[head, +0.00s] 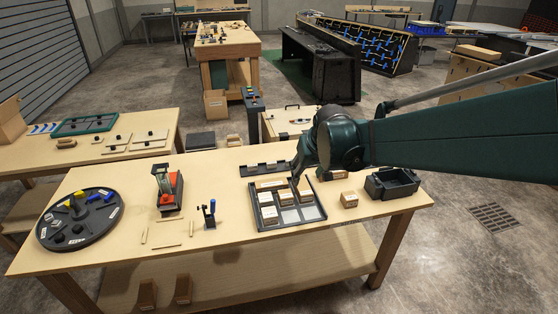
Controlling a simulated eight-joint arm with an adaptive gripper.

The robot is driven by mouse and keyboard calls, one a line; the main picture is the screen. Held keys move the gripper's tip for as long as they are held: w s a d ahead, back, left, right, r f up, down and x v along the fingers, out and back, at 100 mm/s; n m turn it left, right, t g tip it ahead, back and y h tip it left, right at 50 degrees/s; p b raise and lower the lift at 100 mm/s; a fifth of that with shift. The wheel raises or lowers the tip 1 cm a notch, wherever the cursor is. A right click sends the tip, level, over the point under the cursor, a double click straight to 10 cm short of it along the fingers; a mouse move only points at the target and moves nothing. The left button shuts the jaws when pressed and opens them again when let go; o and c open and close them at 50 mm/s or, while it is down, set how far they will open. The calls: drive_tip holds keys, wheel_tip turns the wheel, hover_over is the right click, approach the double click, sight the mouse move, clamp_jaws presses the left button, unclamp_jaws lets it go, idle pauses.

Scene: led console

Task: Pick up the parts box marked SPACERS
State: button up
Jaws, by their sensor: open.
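Several small cardboard parts boxes with white labels stand on the near table. Some sit in a grey compartment tray (312,212), among them a front-left box (270,215) and a right-hand box (304,195). One box (349,200) stands on the table right of the tray, and another (338,175) is farther back, partly hidden by my arm. The labels are too small to read, so I cannot tell which is marked SPACERS. My gripper (297,181) is open and points down over the back part of the tray; I cannot tell if it touches a box.
A dark open bin (392,183) stands at the table's right end. A dark rack (265,168) lies behind the tray. Left are a red-and-black device (170,190), a small blue-topped stand (209,214) and a round black board (80,240).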

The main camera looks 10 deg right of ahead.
drive_tip(key=w+d+f, duration=0.3)
drive_tip(key=w+f, duration=0.4)
drive_tip(key=w, duration=0.4)
drive_tip(key=g+p, duration=0.1)
approach(302, 184)
drive_tip(key=shift+x, duration=0.9)
drive_tip(key=shift+w+d+f, duration=0.15)
drive_tip(key=shift+f, duration=0.15)
drive_tip(key=shift+f, duration=0.1)
drive_tip(key=shift+x, duration=1.25)
drive_tip(key=shift+x, duration=2.55)
drive_tip(key=shift+c, duration=0.5)
